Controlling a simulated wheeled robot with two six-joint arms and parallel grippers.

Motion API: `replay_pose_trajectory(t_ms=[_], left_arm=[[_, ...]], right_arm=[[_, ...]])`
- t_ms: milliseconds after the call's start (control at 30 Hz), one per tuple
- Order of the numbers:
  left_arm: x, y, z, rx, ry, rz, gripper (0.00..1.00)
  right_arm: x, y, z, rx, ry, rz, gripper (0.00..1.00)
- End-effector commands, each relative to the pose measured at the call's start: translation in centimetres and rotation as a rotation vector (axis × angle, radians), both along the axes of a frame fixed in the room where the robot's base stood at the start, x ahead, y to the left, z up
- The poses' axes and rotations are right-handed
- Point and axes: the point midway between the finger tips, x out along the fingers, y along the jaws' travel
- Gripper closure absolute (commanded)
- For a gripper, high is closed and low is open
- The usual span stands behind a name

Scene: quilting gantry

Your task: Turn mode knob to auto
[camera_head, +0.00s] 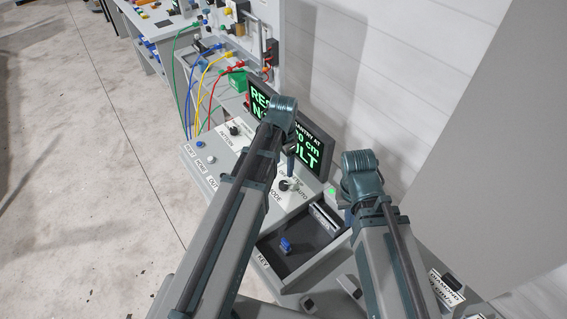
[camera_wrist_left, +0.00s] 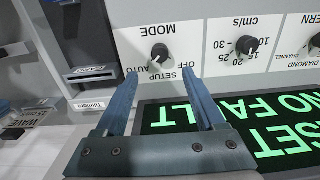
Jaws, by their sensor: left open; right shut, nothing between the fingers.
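The mode knob (camera_wrist_left: 159,53) is a round black knob on a white panel in the left wrist view, where the panel shows upside down. The labels MODE, AUTO, OFF and SETUP are printed around it. I cannot tell for certain which label its pointer faces. In the head view the knob (camera_head: 290,184) shows beside my left forearm. My left gripper (camera_wrist_left: 160,80) is open and empty, its two blue fingers apart on either side of the knob's line and short of it. My right forearm shows in the head view; its gripper's fingers are hidden behind it.
A screen (camera_head: 305,135) with green text stands behind the panel. A speed knob (camera_wrist_left: 247,45) sits beside the mode knob. A dark tray (camera_head: 300,235) with a blue object (camera_head: 285,245) lies right of the panel. Coloured cables (camera_head: 205,80) hang at the back.

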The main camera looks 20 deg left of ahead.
Motion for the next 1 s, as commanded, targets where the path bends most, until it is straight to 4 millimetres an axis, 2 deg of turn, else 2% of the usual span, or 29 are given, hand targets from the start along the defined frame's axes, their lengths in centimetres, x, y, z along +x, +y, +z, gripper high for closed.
replay_pose_trajectory(t_ms=[33, 100, 300, 867, 967, 1000], left_arm=[[0.0, 0.0, 1.7, 0.0, 0.0, 0.0, 0.29], [0.0, 0.0, 2.6, 0.0, 0.0, 0.0, 0.29], [0.0, 0.0, 4.0, 0.0, 0.0, 0.0, 0.29], [-0.1, -0.1, 3.8, 0.0, 0.0, 0.0, 0.29], [-1.1, -1.0, 2.5, 0.005, 0.003, 0.017, 0.29], [-2.0, -1.9, 1.5, 0.01, 0.006, 0.033, 0.29]], right_arm=[[0.0, 0.0, 1.7, 0.001, 0.0, -0.002, 1.0], [0.0, 0.0, 2.6, 0.001, 0.0, -0.003, 1.0], [0.0, 0.0, 4.0, 0.001, 0.001, -0.004, 1.0], [0.0, 0.0, 3.8, 0.001, 0.001, -0.004, 1.0], [0.0, 0.0, 2.5, 0.001, 0.001, -0.003, 1.0], [0.0, 0.0, 1.5, 0.001, 0.001, -0.002, 1.0]])
